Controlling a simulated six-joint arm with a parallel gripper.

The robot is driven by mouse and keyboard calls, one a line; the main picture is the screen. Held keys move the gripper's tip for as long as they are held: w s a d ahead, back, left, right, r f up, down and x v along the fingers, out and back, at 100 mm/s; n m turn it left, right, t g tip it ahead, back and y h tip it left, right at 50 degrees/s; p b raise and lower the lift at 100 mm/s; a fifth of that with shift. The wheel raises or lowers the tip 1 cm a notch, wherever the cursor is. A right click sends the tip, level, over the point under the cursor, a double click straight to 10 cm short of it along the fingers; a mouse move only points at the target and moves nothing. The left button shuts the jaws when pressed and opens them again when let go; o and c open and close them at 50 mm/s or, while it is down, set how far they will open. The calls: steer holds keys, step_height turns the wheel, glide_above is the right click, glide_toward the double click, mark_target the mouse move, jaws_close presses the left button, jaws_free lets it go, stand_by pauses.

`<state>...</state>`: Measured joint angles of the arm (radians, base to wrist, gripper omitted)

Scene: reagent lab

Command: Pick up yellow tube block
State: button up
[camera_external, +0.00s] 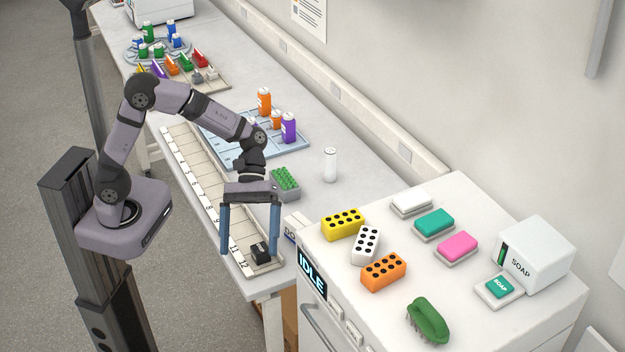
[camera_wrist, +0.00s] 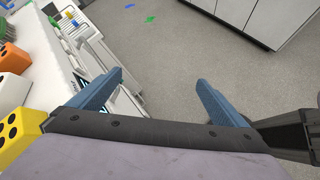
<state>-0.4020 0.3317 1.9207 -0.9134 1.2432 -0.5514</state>
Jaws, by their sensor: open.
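The yellow tube block (camera_external: 342,224), with black holes in its top, lies on the white machine top near its left back edge. It also shows at the left edge of the wrist view (camera_wrist: 20,130), partly cut off. My gripper (camera_external: 249,252) is open with its two blue fingers pointing down, left of the machine and above the end of the numbered strip. It is apart from the yellow block. In the wrist view the fingers (camera_wrist: 160,78) are wide apart with nothing between them.
A white block (camera_external: 366,244) and an orange block (camera_external: 383,272) lie close to the yellow one. A green brush (camera_external: 428,320), coloured soaps (camera_external: 457,247) and a soap box (camera_external: 535,256) share the machine top (camera_external: 340,310). A small black block (camera_external: 261,252) is on the strip by my fingers.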

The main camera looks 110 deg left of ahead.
steer(key=w+a+r+n+t+h+b, duration=0.2)
steer(key=w+a+r+n+t+h, duration=0.15)
steer(key=w+a+r+n, duration=0.35)
steer(key=n+t+b, duration=0.3)
steer(key=t, duration=0.3)
glide_toward(343, 218)
steer(key=x, duration=0.3)
steer(key=shift+h+p+x, duration=0.25)
steer(key=shift+p+x, duration=0.25)
steer(key=shift+x, duration=0.45)
steer(key=shift+w+d+r+p, duration=0.2)
steer(key=shift+w+d+p, duration=0.15)
steer(key=shift+d+p, duration=0.25)
steer(key=shift+f+p+x, duration=0.15)
steer(key=shift+p+x, duration=0.5)
steer(key=shift+x, duration=0.3)
steer(key=shift+f+p+x, duration=0.2)
steer(key=shift+p+x, duration=0.4)
steer(key=shift+x, duration=0.35)
steer(key=shift+w+a, duration=0.1)
steer(key=shift+c, duration=0.4)
steer(key=c, duration=1.1)
steer(key=shift+c, duration=0.2)
